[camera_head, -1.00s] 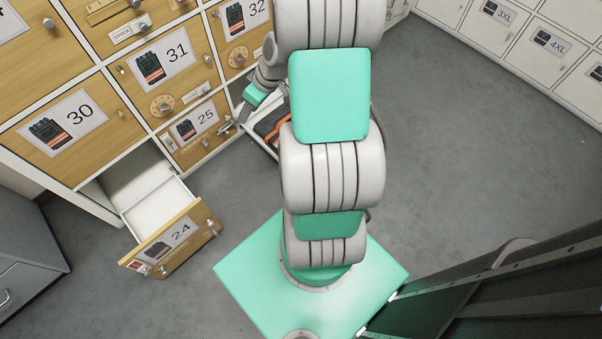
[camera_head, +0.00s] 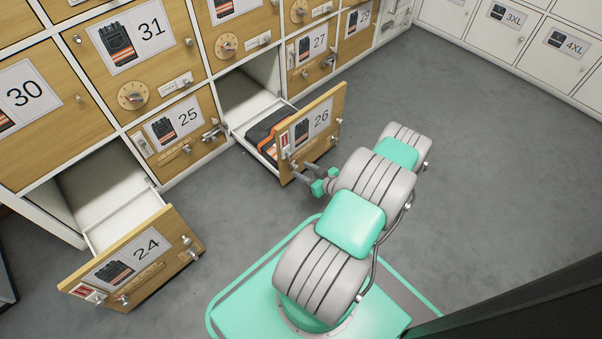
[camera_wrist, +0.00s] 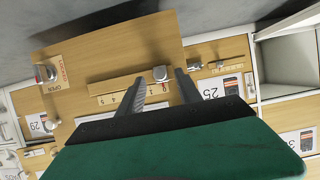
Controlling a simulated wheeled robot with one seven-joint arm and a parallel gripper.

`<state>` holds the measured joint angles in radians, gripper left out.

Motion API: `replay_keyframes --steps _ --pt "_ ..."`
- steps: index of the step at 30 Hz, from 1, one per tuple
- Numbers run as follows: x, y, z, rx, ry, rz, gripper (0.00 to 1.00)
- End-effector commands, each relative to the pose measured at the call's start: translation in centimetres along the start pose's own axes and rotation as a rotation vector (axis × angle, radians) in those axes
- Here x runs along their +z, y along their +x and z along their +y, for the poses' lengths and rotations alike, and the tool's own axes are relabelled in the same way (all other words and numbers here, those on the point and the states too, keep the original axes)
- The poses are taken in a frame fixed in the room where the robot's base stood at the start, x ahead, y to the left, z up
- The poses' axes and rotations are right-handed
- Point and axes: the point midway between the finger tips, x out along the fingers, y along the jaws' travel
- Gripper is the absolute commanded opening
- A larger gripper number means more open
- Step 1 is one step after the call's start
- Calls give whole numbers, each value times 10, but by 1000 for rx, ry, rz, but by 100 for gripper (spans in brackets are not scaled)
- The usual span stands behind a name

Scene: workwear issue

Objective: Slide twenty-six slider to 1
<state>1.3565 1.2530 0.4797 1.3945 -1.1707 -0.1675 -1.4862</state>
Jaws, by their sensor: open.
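The drawer front numbered 26 (camera_head: 318,117) stands pulled out in the head view, with a dark orange-striped item (camera_head: 268,129) inside. In the wrist view its wooden front (camera_wrist: 105,50) appears turned over. A wooden scale strip (camera_wrist: 118,94) with small marks runs along it, and a metal slider knob (camera_wrist: 161,73) sits at the strip's right end in that picture. My gripper (camera_wrist: 159,77) is open, its two dark fingers apart on either side of the knob in the picture. I cannot tell whether they touch it. In the head view my gripper (camera_head: 314,174) is low before the drawer front.
Drawer 24 (camera_head: 135,262) also stands pulled out at lower left, jutting over the floor. Closed drawer 25 (camera_head: 176,125) lies between the two. A metal knob (camera_wrist: 45,73) beside an OPEN label is on the front in the wrist view. Grey floor (camera_head: 480,180) is clear at right.

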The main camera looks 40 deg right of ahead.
Motion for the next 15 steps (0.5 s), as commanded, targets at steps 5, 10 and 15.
replay_keyframes --steps 5,10,15 --pt "0 17 0 -1 -1 0 42" --pt "-1 17 0 -1 0 0 42" --pt "0 17 0 -1 0 -1 32"
